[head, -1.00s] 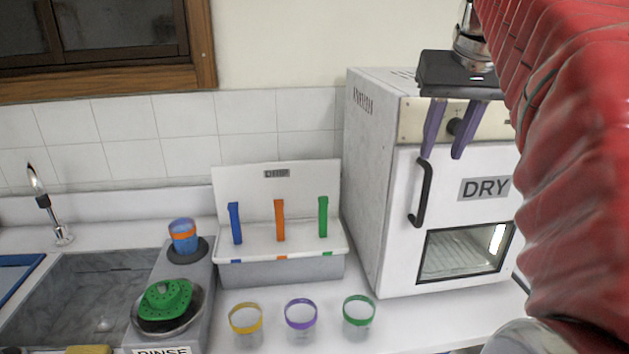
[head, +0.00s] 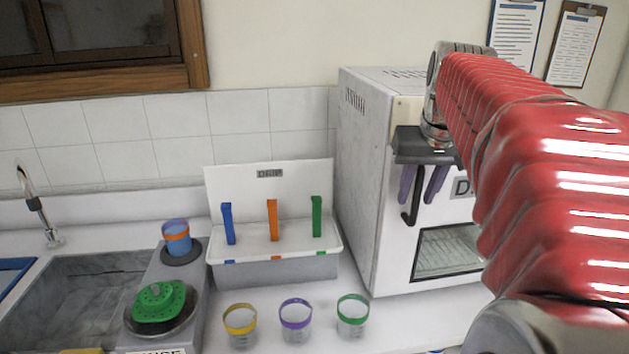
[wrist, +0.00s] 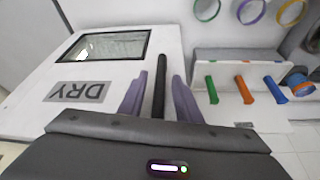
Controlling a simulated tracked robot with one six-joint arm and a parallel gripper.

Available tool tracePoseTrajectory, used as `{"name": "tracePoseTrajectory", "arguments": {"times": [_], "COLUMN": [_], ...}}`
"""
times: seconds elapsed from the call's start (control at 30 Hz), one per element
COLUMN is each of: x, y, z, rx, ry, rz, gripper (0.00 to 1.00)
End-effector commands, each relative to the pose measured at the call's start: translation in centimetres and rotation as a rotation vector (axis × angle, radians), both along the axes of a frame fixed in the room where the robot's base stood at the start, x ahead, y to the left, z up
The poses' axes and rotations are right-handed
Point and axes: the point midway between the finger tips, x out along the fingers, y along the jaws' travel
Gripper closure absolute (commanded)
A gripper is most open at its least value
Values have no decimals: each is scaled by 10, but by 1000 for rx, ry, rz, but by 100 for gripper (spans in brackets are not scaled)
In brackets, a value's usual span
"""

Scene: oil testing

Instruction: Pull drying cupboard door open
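The drying cupboard (head: 362,170) is a white box at the right of the counter, and its door (head: 391,258) looks shut. The door has a black vertical handle (head: 411,203), a window and a DRY label, which my arm partly covers in the head view. My gripper (head: 421,200) has purple fingers and is at the handle's upper part. In the wrist view the handle (wrist: 159,88) stands between the two spread fingers of my gripper (wrist: 160,82), with a gap on each side. The DRY label (wrist: 80,92) appears upside down there.
A white rack (head: 275,268) with blue, orange and green strips stands left of the cupboard. Yellow-, purple- and green-rimmed cups (head: 352,316) stand on the counter in front. A sink (head: 75,295) is at the left. Clipboards (head: 575,45) hang on the wall.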

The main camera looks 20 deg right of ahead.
Motion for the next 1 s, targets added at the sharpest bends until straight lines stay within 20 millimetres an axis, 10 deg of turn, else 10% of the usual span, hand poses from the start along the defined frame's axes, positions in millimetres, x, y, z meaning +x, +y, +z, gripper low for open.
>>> {"name": "tracePoseTrajectory", "arguments": {"times": [0.37,1.0], "x": [1,1], "y": [-1,-1], "z": [-4,-4], "rx": [0,0], "ry": [0,0], "rz": [0,-1], "gripper": [70,100]}}
